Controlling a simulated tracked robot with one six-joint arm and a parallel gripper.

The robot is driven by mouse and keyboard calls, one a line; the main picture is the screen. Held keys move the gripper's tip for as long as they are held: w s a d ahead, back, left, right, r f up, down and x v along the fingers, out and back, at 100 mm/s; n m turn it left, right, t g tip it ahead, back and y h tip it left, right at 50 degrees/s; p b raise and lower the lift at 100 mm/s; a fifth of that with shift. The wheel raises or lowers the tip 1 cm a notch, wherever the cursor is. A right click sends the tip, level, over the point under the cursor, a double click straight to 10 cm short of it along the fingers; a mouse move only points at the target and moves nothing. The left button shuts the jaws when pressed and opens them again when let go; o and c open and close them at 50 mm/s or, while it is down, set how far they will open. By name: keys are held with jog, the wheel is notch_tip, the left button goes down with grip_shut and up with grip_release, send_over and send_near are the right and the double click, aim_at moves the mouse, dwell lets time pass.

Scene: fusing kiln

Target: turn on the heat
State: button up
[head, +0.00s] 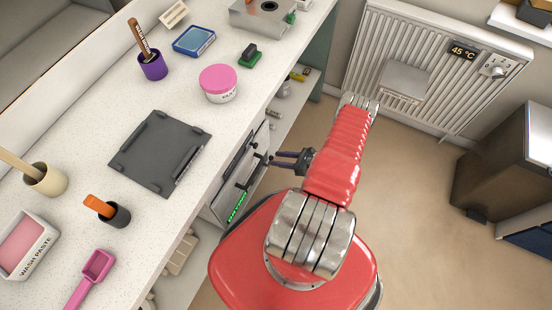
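A kiln-like unit (226,196) is set under the counter, with a grey front, black knobs (254,145) and a green lit display (237,207) too small to read surely. My gripper (278,158) is beside this front, its dark fingers pointing left towards the knobs. The fingertips are small, and I cannot tell whether they touch a knob or how far apart they are. A white radiator (408,62) on the wall at upper right has a display (463,50) reading 45 °C and a round dial (493,70) marked with numbers. My gripper is well away from it.
The speckled counter (95,125) holds a dark grey plate (158,152), a pink-lidded jar (219,83), a purple cup (153,66) and other tools. A dark cabinet (500,160) stands at right. The brown floor (420,235) between is clear.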

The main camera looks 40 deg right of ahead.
jog(key=v, duration=1.1)
jog(key=shift+s, duration=0.25)
jog(key=shift+d, duration=0.15)
